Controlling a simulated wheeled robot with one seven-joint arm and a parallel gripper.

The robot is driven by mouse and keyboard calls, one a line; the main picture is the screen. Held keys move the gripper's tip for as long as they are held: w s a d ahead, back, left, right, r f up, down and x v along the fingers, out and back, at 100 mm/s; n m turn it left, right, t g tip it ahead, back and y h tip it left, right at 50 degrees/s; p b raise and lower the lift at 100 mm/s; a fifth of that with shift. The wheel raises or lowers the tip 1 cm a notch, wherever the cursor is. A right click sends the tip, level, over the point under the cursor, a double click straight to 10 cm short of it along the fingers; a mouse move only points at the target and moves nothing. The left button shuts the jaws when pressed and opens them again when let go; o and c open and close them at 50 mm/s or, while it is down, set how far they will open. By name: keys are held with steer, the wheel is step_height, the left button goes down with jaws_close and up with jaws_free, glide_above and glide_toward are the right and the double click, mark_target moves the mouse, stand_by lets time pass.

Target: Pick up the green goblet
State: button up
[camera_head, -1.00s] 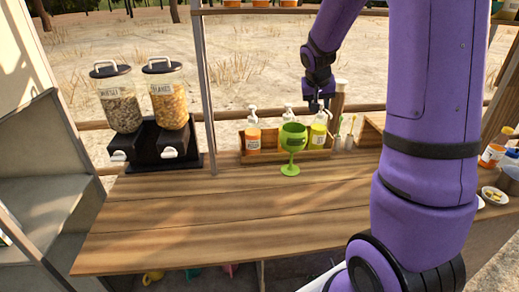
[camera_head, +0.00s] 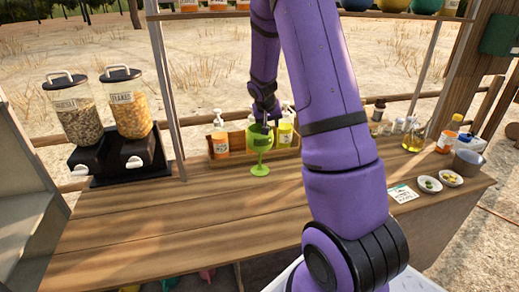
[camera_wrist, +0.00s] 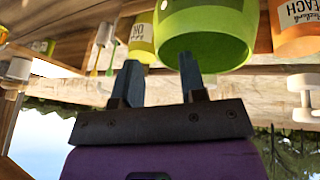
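The green goblet (camera_head: 260,140) stands upright on the wooden counter, in front of the bottle tray. My gripper (camera_head: 266,122) is at the goblet's rim, coming from above and behind. In the wrist view my gripper (camera_wrist: 160,66) is open, with nothing clamped between its two dark fingers. One finger overlaps the bowl near its rim; the other is to the left of the bowl. I cannot tell whether either touches it.
A wooden tray (camera_head: 221,160) with pump bottles, including an orange one (camera_head: 219,141), stands just behind the goblet. Two cereal dispensers (camera_head: 125,115) stand at left. Small dishes (camera_head: 450,178) and bottles are at right. The counter's front (camera_head: 190,220) is clear.

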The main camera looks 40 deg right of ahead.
mark_target(271, 129)
steer(key=shift+x, duration=1.85)
steer(key=shift+c, duration=0.4)
jaws_close()
